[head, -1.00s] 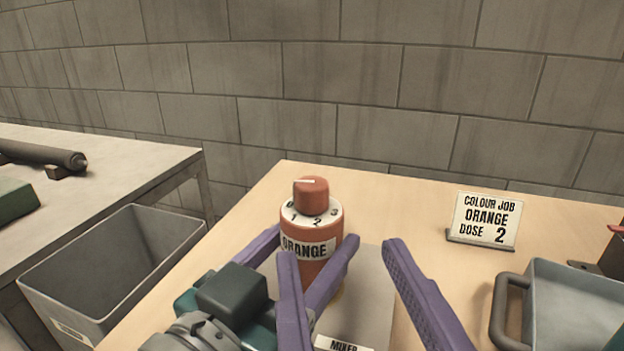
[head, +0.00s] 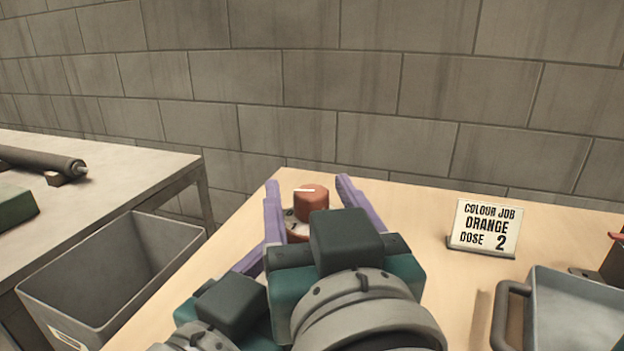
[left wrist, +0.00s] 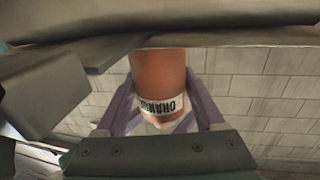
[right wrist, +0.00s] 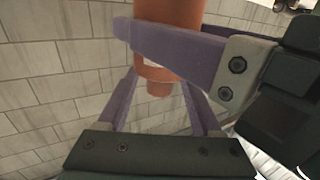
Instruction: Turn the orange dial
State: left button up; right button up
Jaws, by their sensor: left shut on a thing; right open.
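The orange dial (head: 311,203) is a round knob on top of the orange bottle, with a white mark on its top pointing left. My right gripper (head: 309,182) is open, with one finger on each side of the dial; contact cannot be told. In the right wrist view the dial (right wrist: 158,88) shows between the open fingers. My left gripper (left wrist: 160,85) is shut on the bottle body (left wrist: 158,68), beside its ORANGE label. In the head view my right gripper hides most of the bottle and much of the number ring.
A sign (head: 484,229) reads "COLOUR JOB ORANGE DOSE 2". A grey tray with a handle (head: 570,312) stands at the right. A grey bin (head: 110,262) stands left of the wooden table. The table behind the sign is clear.

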grip_shut()
dwell(0.5)
